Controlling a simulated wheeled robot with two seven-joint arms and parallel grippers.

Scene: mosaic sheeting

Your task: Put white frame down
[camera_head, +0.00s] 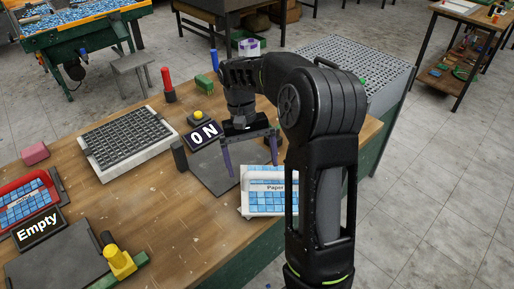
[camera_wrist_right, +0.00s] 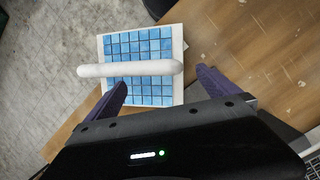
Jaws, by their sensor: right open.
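A white frame (camera_head: 112,174) around a dark grid lies flat on the wooden table, left of centre. A white-edged sheet of blue tiles (camera_head: 270,204), marked "Paper", lies at the table's front right edge. In the wrist view this sheet (camera_wrist_right: 142,92) has a white rounded bar (camera_wrist_right: 130,69) across it. My right gripper (camera_head: 252,168) is open and empty, above and just behind the sheet. Its two purple fingers also show in the wrist view (camera_wrist_right: 164,79), pointing toward the sheet and apart from it. My left gripper is not in view.
A dark plate (camera_head: 208,172) with an "ON" sign (camera_head: 203,133) lies beside the sheet. A red tray of tiles (camera_head: 28,200), an "Empty" sign (camera_head: 38,229) and a yellow piece (camera_head: 120,262) are at left. Bare wood (camera_head: 165,220) lies in the middle front.

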